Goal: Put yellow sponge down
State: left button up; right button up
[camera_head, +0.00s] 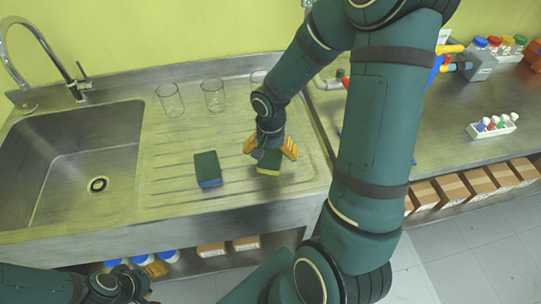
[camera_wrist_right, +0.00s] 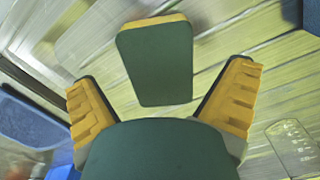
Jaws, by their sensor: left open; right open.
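The yellow sponge (camera_head: 269,170) has a dark green top and a yellow side. It lies on the ribbed steel drainboard, right of the blue sponge (camera_head: 208,170). In the right wrist view the yellow sponge (camera_wrist_right: 155,65) shows its green face and a yellow edge, between and beyond the two fingers. My right gripper (camera_head: 270,147) is above it with its yellow fingers spread. In the right wrist view the gripper (camera_wrist_right: 165,105) is open, with a gap between each finger and the sponge. My left gripper (camera_head: 150,272) is low at the left, partly cut off, open and away from the sponges.
The sink basin (camera_head: 70,165) is at the left with its faucet (camera_head: 45,65). Glass beakers (camera_head: 213,95) stand at the back of the drainboard. A small rack (camera_head: 491,126) and capped bottles (camera_head: 493,45) are on the right counter. The drainboard between blue sponge and basin is free.

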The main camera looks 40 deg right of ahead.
aim_at(270, 156)
notch_tip(270, 156, up, 10)
jog(key=p, duration=0.1)
jog(key=shift+f+p, duration=0.25)
jog(key=shift+p, duration=0.05)
dwell(0.4)
